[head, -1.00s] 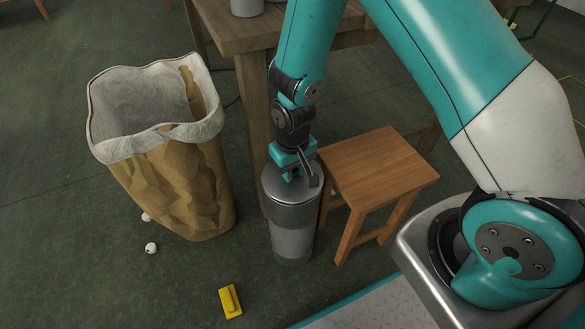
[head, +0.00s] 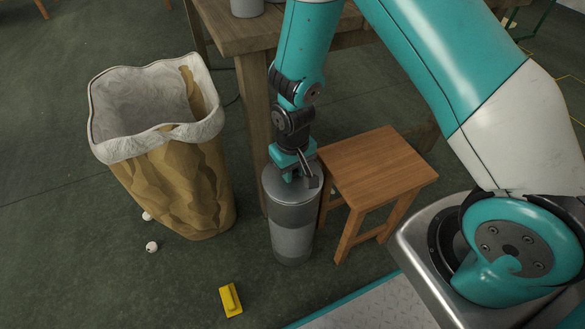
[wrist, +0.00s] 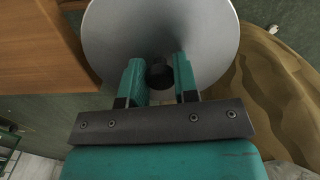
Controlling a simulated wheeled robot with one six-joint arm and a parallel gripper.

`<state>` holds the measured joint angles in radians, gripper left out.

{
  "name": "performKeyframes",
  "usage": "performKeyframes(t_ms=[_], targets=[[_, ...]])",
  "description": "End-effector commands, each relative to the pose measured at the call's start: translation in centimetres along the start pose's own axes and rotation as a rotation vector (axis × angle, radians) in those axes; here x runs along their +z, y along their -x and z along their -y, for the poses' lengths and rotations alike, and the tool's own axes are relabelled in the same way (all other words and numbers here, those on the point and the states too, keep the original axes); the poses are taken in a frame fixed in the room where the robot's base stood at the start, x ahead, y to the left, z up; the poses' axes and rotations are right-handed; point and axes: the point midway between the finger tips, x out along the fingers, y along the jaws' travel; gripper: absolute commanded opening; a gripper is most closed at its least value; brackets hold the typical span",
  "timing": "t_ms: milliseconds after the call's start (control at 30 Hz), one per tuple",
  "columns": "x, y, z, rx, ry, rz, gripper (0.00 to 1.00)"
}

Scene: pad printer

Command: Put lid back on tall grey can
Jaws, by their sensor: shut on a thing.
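The tall grey can (head: 292,236) stands upright on the floor, left of the small wooden stool. Its grey lid (head: 281,183) is at the top of the can, level with the rim as far as I can see; whether it is fully seated I cannot tell. My gripper (head: 296,175) is directly above the lid, pointing down. In the wrist view my gripper (wrist: 159,77) has its teal fingers on both sides of the dark knob (wrist: 159,76) in the middle of the round lid (wrist: 205,35), shut on it. The can body is hidden below the lid in the wrist view.
A wooden stool (head: 378,165) stands close on the can's right. A large brown paper sack (head: 175,190) with a pale lining is at the left. A wooden table (head: 235,30) is behind. A yellow object (head: 230,300) and small white balls (head: 152,247) lie on the floor.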

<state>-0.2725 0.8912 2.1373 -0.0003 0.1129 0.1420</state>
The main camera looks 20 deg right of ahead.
Motion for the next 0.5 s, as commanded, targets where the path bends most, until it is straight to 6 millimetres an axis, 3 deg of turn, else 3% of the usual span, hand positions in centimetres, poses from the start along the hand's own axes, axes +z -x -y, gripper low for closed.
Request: performKeyframes(t_ms=[367, 400, 500], targets=[[-0.01, -0.02, 0.00, 0.000, 0.000, 0.000, 0.06], [-0.01, -0.02, 0.00, 0.000, 0.000, 0.000, 0.37], [0.00, -0.02, 0.00, 0.000, 0.000, 0.000, 0.58]])
